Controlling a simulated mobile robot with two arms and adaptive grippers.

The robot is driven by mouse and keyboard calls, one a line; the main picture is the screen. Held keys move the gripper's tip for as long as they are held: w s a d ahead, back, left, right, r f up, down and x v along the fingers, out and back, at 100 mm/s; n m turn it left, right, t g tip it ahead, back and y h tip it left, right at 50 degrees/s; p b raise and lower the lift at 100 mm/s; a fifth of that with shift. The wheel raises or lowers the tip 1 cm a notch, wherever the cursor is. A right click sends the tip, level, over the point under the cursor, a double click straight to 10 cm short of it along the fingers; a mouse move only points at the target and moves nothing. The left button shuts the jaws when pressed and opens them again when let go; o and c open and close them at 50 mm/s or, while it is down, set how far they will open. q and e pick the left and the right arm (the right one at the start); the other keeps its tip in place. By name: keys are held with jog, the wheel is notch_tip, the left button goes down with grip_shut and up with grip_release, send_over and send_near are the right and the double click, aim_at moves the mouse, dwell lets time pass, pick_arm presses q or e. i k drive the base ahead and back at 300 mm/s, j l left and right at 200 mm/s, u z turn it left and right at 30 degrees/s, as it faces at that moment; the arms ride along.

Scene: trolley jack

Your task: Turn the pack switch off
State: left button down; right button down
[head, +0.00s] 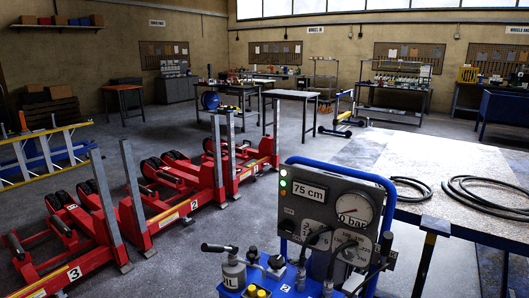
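The hydraulic pack stands at the bottom centre-right, with a blue tube frame (300,161) around a grey control panel (335,187). The panel carries a display (309,192) reading "75 cm" and a round gauge (355,207) marked "bar". A small indicator lamp (283,183) at its left edge glows green. A small dark fitting (288,225) sits low on the panel's left side; I cannot tell whether it is the pack switch or how it is set. Numbered labels and dark levers are below the gauge. Neither gripper is in view.
Red wheeled jack stands (165,212) with grey posts fill the left floor. A large table (450,165) with black hose coils (480,192) stands right, close beside the pack. Workbenches line the back wall. Open floor lies between the stands and the table.

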aim_at(287, 225)
jog(key=i+j, duration=0.15)
jog(key=j, duration=0.2)
jog(key=i+j, duration=0.35)
jog(key=j, duration=0.3)
